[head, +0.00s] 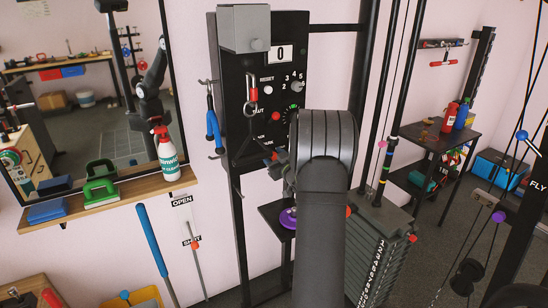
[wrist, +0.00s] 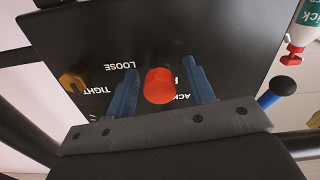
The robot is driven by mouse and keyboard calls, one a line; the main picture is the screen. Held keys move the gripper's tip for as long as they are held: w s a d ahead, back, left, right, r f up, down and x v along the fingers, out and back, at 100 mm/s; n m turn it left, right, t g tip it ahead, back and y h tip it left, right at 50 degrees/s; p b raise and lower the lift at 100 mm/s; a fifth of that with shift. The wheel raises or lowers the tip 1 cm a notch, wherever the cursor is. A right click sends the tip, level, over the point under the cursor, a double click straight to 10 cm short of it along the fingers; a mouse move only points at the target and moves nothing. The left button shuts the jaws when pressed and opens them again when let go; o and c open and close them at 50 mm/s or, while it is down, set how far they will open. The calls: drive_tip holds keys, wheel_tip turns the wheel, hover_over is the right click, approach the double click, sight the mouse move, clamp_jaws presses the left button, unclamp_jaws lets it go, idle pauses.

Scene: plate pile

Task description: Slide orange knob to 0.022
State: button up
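In the wrist view a red-orange knob (wrist: 159,86) stands out from a black panel (wrist: 220,40), between the two blue fingers of my gripper (wrist: 162,94). The gripper is open, with a gap showing on each side of the knob. A yellow-orange knob (wrist: 73,81) lies left of the fingers, beside the words LOOSE and TIGHT. I cannot tell for certain which knob the task names. In the head view the black panel (head: 262,80) is upright, and my arm hides most of the gripper at its lower part. A small orange-red spot (head: 275,156) shows beside it.
A spray bottle (head: 166,152) stands on a wooden shelf (head: 120,199) left of the panel. Blue-handled pliers (head: 213,125) hang at the panel's left edge. A weight stack (head: 378,250) stands right of my arm. A purple object (head: 288,218) sits on a low shelf below.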

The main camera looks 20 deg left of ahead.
drive_tip(key=v, duration=1.7)
drive_tip(key=shift+s+d+r, duration=0.1)
drive_tip(key=shift+d, duration=0.05)
drive_tip(key=x, duration=1.7)
drive_tip(key=shift+s+d, duration=0.1)
